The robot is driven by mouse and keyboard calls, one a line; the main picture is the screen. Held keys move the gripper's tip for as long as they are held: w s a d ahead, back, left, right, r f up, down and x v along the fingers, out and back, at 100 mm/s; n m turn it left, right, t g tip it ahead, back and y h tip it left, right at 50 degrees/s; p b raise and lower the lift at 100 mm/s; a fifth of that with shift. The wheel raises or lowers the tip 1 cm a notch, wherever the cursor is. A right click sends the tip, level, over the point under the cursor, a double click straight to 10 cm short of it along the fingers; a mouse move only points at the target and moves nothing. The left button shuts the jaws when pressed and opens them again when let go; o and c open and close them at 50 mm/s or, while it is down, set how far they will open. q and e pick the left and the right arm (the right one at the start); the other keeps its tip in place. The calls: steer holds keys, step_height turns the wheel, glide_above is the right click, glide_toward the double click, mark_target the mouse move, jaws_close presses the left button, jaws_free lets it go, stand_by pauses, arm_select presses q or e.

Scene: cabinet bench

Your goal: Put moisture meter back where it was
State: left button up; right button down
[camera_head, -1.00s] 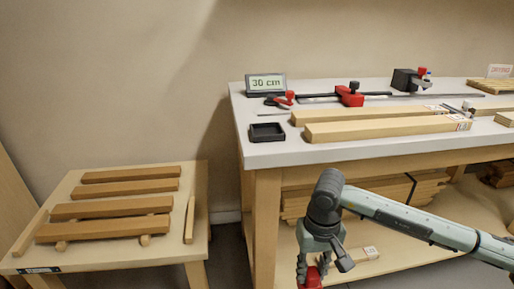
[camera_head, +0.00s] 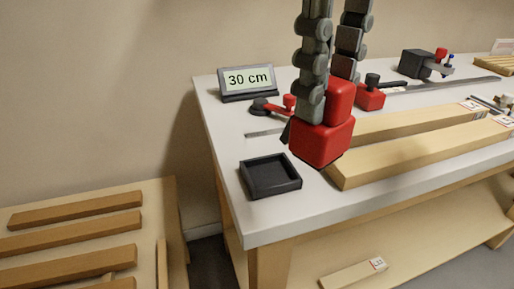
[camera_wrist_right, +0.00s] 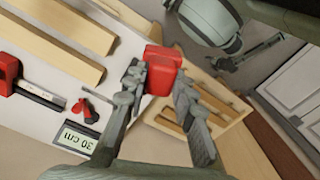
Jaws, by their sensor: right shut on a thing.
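My right gripper (camera_head: 326,88) comes down from the top of the head view, shut on a red block-shaped device with a narrower top, which I take to be the moisture meter (camera_head: 320,142). The meter appears held above the bench, in front of the timber and to the upper right of a small black open tray (camera_head: 270,188). The tray looks empty. In the right wrist view the red meter (camera_wrist_right: 162,68) sits between both fingers. A grey claw-like part (camera_wrist_right: 250,54) at that view's upper right may be my left gripper; its jaws are unclear.
The white bench (camera_head: 222,134) holds a "30 cm" display (camera_head: 248,82), red-handled pliers (camera_head: 275,106), a red clamp (camera_head: 370,97) and long timber pieces (camera_head: 425,150). A low table with wooden slats (camera_head: 75,210) stands left. Bare bench top surrounds the tray.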

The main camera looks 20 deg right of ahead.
steer(key=shift+w, duration=0.3)
steer(key=w+f, duration=0.2)
steer(key=shift+w+a, duration=0.2)
steer(key=shift+w, duration=0.15)
steer(key=w+f, duration=0.5)
steer(key=w+a+f, duration=0.1)
steer(key=w+f, duration=0.2)
steer(key=shift+f+b, duration=0.1)
steer(key=shift+b, duration=0.3)
steer(key=shift+f, duration=0.45)
steer(key=c, duration=1.3)
jaws_free()
arm_select(q)
steer(key=v, duration=0.2)
steer(key=shift+w+d+r, duration=0.15)
steer(key=shift+r, duration=0.15)
arm_select(e)
steer(key=shift+o, duration=0.2)
